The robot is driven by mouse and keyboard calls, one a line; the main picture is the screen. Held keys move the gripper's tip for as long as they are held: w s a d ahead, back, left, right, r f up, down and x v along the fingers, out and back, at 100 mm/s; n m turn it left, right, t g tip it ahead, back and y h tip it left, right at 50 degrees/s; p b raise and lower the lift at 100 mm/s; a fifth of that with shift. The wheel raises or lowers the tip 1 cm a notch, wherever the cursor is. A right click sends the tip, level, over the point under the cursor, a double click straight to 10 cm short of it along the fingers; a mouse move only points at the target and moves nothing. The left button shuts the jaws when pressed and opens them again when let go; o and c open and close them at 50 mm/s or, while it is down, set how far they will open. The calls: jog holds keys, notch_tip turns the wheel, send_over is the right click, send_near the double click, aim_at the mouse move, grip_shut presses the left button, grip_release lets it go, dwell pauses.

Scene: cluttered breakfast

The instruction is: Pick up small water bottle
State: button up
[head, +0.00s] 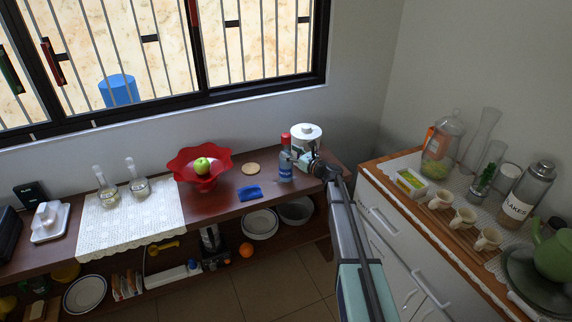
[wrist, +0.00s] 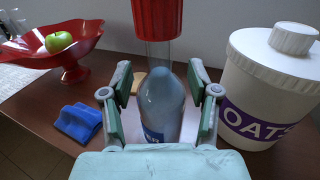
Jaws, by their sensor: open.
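The small water bottle (head: 285,165) is clear bluish with a red cap and stands upright near the right end of the dark wooden counter. In the wrist view the bottle (wrist: 165,95) stands between the two fingers of my gripper (wrist: 160,98). The fingers are open, one on each side of the bottle, with a visible gap at least on the left. The bottle's lower part is partly hidden behind my gripper's body. In the head view my gripper (head: 305,166) is just right of the bottle.
A white oats canister (wrist: 270,85) stands close on the right of my gripper. A blue cloth-like item (wrist: 77,122) lies left of it. A red bowl (head: 190,163) with a green apple (head: 202,165) stands farther left. A round wooden coaster (head: 250,168) lies behind the blue item.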

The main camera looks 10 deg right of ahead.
jog(key=x, duration=0.2)
jog(key=shift+w+a+p, duration=0.2)
jog(key=shift+w+p, duration=0.1)
jog(key=shift+w, duration=0.05)
grip_shut()
jog(key=shift+r, duration=0.2)
notch_tip(320, 180, up, 20)
jog(key=b, duration=0.3)
jog(key=shift+b, duration=0.35)
jog(key=shift+f, duration=0.15)
